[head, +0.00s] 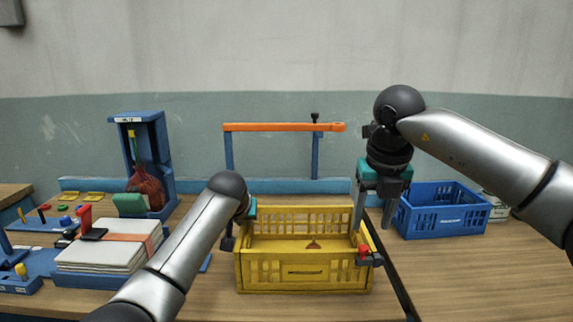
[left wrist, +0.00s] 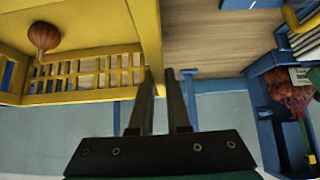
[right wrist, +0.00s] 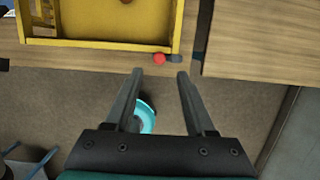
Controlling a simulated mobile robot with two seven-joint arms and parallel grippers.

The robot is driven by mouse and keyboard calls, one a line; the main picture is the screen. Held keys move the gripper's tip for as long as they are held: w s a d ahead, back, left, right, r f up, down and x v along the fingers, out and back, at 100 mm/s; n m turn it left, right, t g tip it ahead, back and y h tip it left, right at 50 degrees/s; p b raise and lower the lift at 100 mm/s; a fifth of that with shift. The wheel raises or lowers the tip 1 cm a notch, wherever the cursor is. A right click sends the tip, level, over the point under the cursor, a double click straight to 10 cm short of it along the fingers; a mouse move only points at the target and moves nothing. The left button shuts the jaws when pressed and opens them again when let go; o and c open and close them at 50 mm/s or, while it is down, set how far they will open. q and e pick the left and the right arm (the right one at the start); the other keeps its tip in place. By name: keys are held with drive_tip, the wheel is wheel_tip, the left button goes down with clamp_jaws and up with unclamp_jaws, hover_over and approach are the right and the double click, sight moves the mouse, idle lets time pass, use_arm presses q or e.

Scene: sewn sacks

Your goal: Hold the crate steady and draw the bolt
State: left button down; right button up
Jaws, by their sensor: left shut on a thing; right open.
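The yellow crate (head: 305,284) stands upright on the table, with one brown onion (head: 313,245) inside; the onion also shows in the left wrist view (left wrist: 43,37). My left gripper (left wrist: 160,78) is shut on the crate's left wall at its rim. In the head view its fingers are partly hidden by my forearm. A red knob (head: 363,249) with a dark part beside it, likely the bolt, sits at the crate's front right corner; the red knob also shows in the right wrist view (right wrist: 159,58). My right gripper (head: 372,222) is open and empty, pointing down above the crate's right side.
A blue crate (head: 440,222) stands to the right. An orange bar (head: 280,127) on blue posts stands behind the yellow crate. At left are stacked sacks (head: 100,255) and a blue stand (head: 152,185). Table at far right front is clear.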

sight(362, 247)
drive_tip(key=shift+x, duration=3.45)
clamp_jaws()
drive_tip(key=shift+a, duration=1.8)
drive_tip(key=shift+c, duration=0.2)
unclamp_jaws()
drive_tip(key=shift+o, duration=0.2)
drive_tip(key=shift+d, duration=0.1)
